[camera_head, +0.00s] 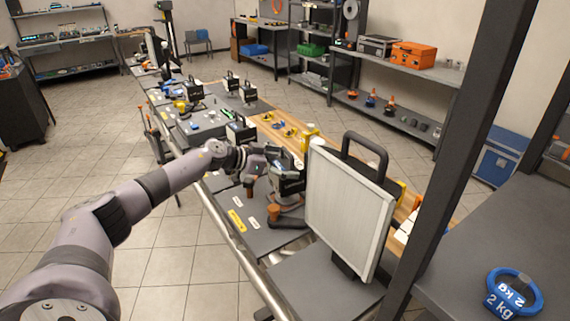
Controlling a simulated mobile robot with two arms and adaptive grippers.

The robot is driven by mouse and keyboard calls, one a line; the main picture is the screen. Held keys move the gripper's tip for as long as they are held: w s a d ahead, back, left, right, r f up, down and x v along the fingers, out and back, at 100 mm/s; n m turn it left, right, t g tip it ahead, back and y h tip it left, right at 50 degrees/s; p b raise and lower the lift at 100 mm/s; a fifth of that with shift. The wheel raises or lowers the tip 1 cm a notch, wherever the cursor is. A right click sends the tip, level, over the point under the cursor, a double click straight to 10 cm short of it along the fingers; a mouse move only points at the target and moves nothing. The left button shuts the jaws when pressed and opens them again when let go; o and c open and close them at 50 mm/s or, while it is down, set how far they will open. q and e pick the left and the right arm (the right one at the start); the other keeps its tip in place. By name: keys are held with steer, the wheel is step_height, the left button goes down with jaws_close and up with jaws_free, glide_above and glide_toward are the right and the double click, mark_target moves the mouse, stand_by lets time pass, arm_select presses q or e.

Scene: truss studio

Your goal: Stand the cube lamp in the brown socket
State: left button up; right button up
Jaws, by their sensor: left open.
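My left gripper (264,160) reaches in from the left over the long table and is open. A dark cube lamp (289,183) is right beside its fingers, partly hidden by them. Similar dark cube lamps, such as one (240,131) farther back, stand along the table. My right gripper is not in view.
A large white light panel (347,212) with a black handle stands close on the right and hides part of the table. A dark post (450,140) rises nearby. A blue 2 kg ring weight (513,293) lies on the right bench. The tiled floor at left is clear.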

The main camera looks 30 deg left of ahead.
arm_select(q)
steer(key=shift+f, duration=0.1)
steer(key=shift+f, duration=0.2)
steer(key=v, duration=1.2)
steer(key=shift+r, duration=0.25)
